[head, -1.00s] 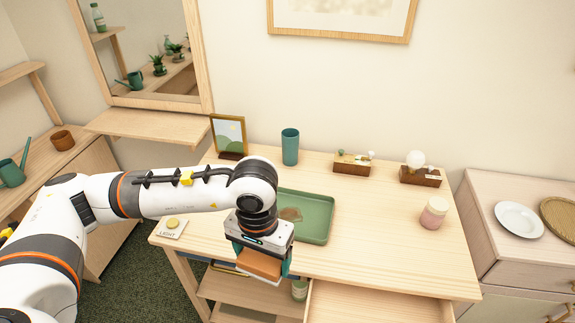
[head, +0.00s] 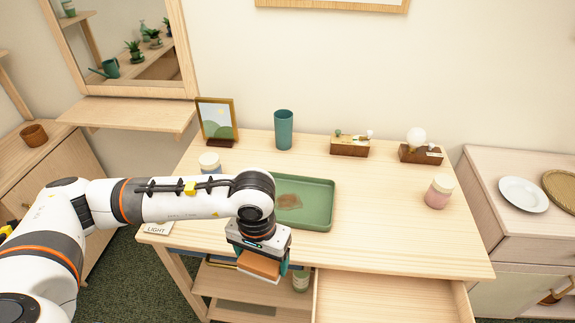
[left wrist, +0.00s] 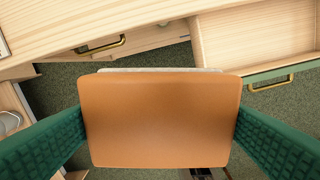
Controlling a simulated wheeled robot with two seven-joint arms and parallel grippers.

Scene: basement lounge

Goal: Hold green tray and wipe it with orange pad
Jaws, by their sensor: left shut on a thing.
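The green tray (head: 318,205) lies flat on the wooden table, with a brown stain on its surface; my left arm hides its left part in the head view. My left gripper (head: 259,268) is shut on the orange pad (head: 262,265), in front of the table's front edge and apart from the tray. In the left wrist view the orange pad (left wrist: 162,118) sits between the two green fingers, with a pale layer showing along its far edge. My right gripper is in neither view.
On the table (head: 400,225) stand a teal cup (head: 284,130), a picture frame (head: 217,121), a pink jar (head: 439,191), a white-lidded jar (head: 209,162) and two wooden blocks. An open drawer (head: 390,295) juts out at the front.

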